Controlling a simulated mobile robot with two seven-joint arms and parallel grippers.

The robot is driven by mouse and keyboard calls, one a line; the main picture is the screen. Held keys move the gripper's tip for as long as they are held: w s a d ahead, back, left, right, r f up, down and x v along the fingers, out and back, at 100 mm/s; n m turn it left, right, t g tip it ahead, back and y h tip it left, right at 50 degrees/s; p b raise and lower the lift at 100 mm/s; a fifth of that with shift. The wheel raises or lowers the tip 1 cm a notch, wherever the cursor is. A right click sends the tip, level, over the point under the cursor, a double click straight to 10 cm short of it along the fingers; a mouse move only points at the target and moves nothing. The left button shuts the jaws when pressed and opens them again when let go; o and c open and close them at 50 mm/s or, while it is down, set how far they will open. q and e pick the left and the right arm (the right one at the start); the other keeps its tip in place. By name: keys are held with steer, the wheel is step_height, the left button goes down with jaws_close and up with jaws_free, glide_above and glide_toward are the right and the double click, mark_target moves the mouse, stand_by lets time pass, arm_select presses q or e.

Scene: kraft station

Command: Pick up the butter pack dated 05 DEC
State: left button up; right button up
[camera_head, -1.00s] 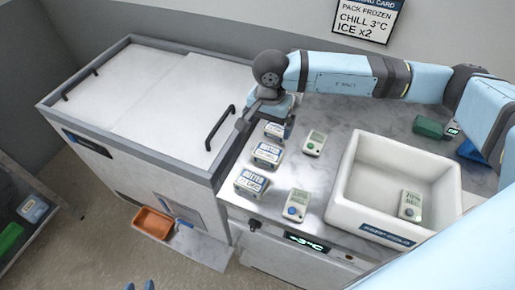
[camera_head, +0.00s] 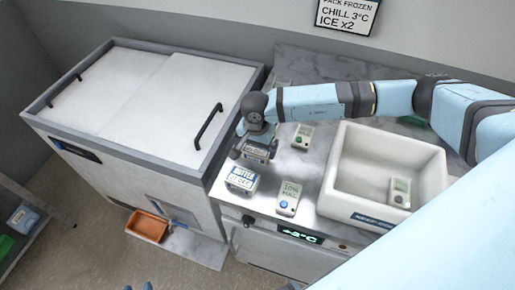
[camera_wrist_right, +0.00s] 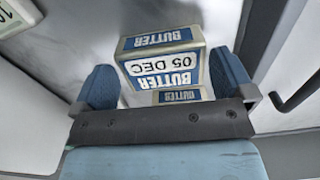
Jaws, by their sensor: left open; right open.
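The butter pack dated 05 DEC (camera_wrist_right: 165,62) shows in the right wrist view, blue and white, its date upside down. It lies between the two blue fingers of my right gripper (camera_wrist_right: 164,86), with no clear contact. Another butter pack (camera_wrist_right: 179,96) is partly hidden by the gripper's palm edge. In the head view my right gripper (camera_head: 257,152) is open, low over the row of packs on the counter. A butter pack (camera_head: 242,180) with a hard-to-read date stands in front of it.
A white bin (camera_head: 337,185) holds a similar unit. A lidded chest (camera_head: 130,92) stands at left, an orange tray (camera_head: 147,226) below.

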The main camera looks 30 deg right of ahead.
steer(key=shift+f, duration=1.3)
steer(key=c, duration=0.6)
steer(key=shift+w, duration=0.1)
steer(key=shift+c, duration=0.6)
steer(key=shift+r, duration=0.15)
